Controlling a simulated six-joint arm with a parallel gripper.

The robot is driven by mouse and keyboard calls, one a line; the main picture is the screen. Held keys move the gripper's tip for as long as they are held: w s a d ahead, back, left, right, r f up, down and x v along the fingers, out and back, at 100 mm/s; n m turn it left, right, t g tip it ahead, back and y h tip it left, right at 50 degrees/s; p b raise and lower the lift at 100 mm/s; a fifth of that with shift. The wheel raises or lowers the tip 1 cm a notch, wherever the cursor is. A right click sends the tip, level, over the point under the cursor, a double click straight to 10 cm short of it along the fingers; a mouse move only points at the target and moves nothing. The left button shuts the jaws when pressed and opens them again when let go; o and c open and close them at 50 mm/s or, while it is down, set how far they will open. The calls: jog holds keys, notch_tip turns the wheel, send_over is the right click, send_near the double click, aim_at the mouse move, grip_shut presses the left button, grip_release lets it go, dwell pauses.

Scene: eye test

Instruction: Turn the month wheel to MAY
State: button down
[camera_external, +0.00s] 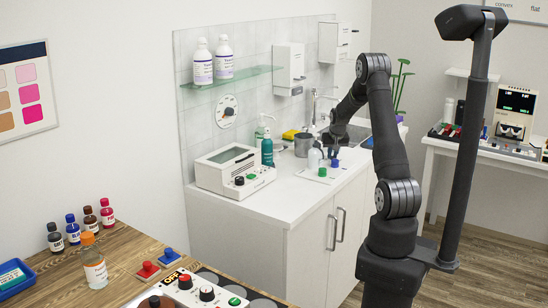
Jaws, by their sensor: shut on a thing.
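I cannot make out a month wheel or any month lettering in the external view. A round white dial (227,111) with a dark centre is on the tiled wall, but its markings are too small to read. My gripper (334,157) is far from this dial, low over the white counter near the sink. It is shut on a small blue piece (335,163) at a white board (313,176). The fingertips are small and dark, so the exact contact is hard to see. A green piece (322,172) stands on the same board, to the left.
A white device with a screen (228,160), a teal bottle (267,150) and a grey cup (303,146) stand on the counter (285,196). A glass shelf (232,77) holds two white bottles. A wooden table with bottles and stamps is in front at left.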

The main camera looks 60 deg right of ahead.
dwell(0.4)
jog(key=c, duration=1.4)
grip_release()
jog(key=v, duration=1.7)
jog(key=shift+a+r, duration=0.15)
jog(key=shift+a, duration=0.1)
jog(key=x, duration=1.7)
jog(key=shift+d, duration=0.25)
